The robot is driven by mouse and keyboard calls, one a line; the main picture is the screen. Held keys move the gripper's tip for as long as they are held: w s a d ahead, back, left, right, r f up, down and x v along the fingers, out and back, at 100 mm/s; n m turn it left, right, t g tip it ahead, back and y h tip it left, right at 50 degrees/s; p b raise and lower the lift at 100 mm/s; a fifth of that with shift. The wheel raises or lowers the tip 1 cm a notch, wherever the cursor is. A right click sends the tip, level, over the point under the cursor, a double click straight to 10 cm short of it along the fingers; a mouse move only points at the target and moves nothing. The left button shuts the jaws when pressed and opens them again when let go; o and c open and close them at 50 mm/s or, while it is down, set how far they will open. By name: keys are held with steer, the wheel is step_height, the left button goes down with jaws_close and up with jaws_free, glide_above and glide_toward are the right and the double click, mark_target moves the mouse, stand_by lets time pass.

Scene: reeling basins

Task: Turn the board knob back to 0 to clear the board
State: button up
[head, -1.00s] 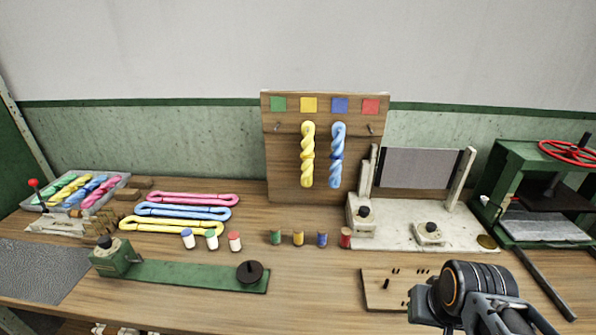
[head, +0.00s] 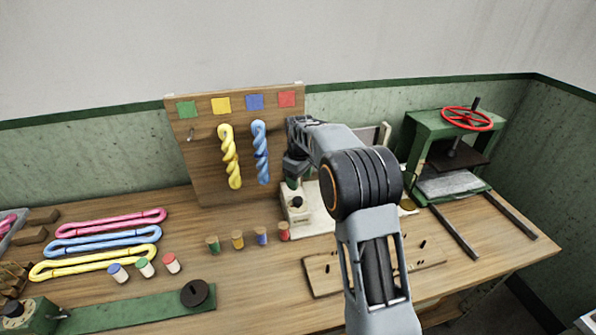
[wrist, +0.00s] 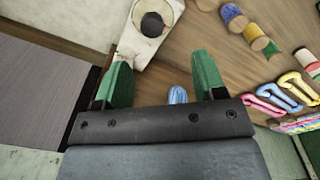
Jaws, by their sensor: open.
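A dark round knob (head: 297,202) sits on the left block of the pale base of the grey panel stand. It also shows in the wrist view (wrist: 152,24), just beyond my fingertips and roughly between their lines. My gripper (head: 291,184) is above and behind this knob, its green fingers (wrist: 160,62) apart with nothing held. The grey panel (wrist: 40,92) fills the left of the wrist view. In the head view my arm hides most of the panel and the base's second knob. The knob's setting is too small to read.
A wooden pegboard (head: 200,190) holds a yellow twisted skein (head: 230,157) and a blue one (head: 260,152) close to my gripper's left. Several thread spools (head: 238,240) stand in front. A green press (head: 425,135) with a red wheel stands right. A pegged wooden plate (head: 322,278) lies in front.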

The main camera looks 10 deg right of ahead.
mark_target(298, 199)
steer(key=w+f+n, duration=0.1)
steer(key=w+f, duration=0.1)
steer(key=shift+w+d+f, duration=0.1)
steer(key=shift+w+f, duration=0.2)
steer(key=shift+w, duration=0.05)
step_height(298, 199, down, 5)
steer(key=b, duration=0.3)
steer(key=shift+f, duration=0.1)
steer(key=shift+f+m+b, duration=0.25)
steer(key=shift+m+b, duration=0.05)
steer(key=shift+b, duration=0.05)
steer(key=m, duration=0.4)
steer(key=shift+f+m+p, duration=0.1)
steer(key=shift+m+p, duration=0.2)
steer(key=shift+p, duration=0.05)
steer(key=m, duration=0.3)
steer(key=shift+m, duration=0.4)
steer(key=m+p, duration=0.1)
steer(key=m, duration=0.8)
